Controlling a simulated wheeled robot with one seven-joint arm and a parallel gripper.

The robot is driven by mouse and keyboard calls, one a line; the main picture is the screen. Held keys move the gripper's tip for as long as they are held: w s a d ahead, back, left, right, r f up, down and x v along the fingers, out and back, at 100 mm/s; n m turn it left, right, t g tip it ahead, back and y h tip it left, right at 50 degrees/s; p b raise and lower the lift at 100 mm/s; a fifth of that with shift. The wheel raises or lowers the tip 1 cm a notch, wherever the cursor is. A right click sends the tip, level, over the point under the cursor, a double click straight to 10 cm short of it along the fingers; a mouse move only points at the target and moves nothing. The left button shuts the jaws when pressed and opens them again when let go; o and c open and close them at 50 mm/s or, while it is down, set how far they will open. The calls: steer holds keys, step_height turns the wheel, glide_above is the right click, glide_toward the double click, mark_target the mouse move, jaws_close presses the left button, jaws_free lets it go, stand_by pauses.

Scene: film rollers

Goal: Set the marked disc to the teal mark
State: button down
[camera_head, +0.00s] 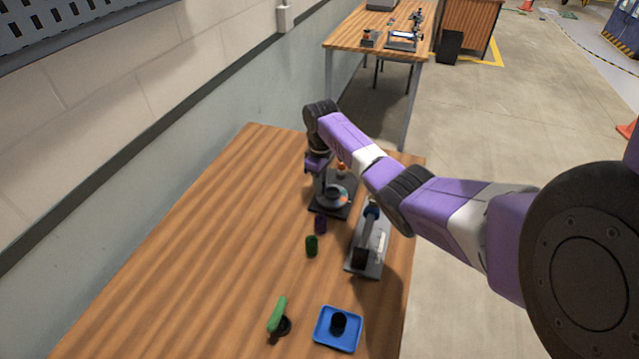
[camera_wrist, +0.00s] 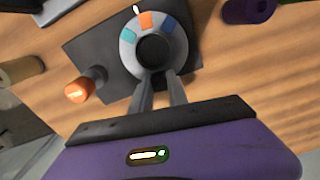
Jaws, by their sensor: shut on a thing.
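The marked disc (camera_wrist: 127,53) is a grey ring with a dark round knob (camera_wrist: 154,50) at its middle, on a dark base plate (camera_wrist: 84,48). Its rim bears a teal patch (camera_wrist: 129,36), an orange patch (camera_wrist: 146,20) and a blue patch (camera_wrist: 170,25). A short white line (camera_wrist: 138,8) lies just beyond the rim, nearest the orange patch, slightly toward the teal one. My gripper (camera_wrist: 160,80) is shut on the knob; its fingertips are partly hidden there. In the head view the disc (camera_head: 337,192) sits below my wrist.
An orange-topped post (camera_wrist: 78,90) stands beside the disc. A purple cylinder (camera_head: 320,223) and a green cylinder (camera_head: 311,246) stand nearer. A grey fixture (camera_head: 366,262) is at the right. A blue tray (camera_head: 323,343) and green lever (camera_head: 278,314) are in front. The table's left side is clear.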

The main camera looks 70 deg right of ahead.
steer(key=m, duration=0.2)
steer(key=d+m+p, duration=0.1)
steer(key=m, duration=0.1)
steer(key=shift+s+d, duration=0.15)
steer(key=shift+s, duration=0.05)
steer(key=shift+s+d+m, duration=0.15)
steer(key=shift+d+m, duration=0.1)
steer(key=shift+m, duration=0.45)
steer(key=shift+s+d+m, duration=0.1)
steer(key=shift+d+m, duration=0.1)
steer(key=shift+m, duration=0.5)
steer(key=c, duration=1.3)
jaws_free()
steer(key=shift+r, duration=0.15)
step_height(320, 180, up, 8)
steer(key=shift+f, duration=0.2)
steer(key=shift+d, duration=0.1)
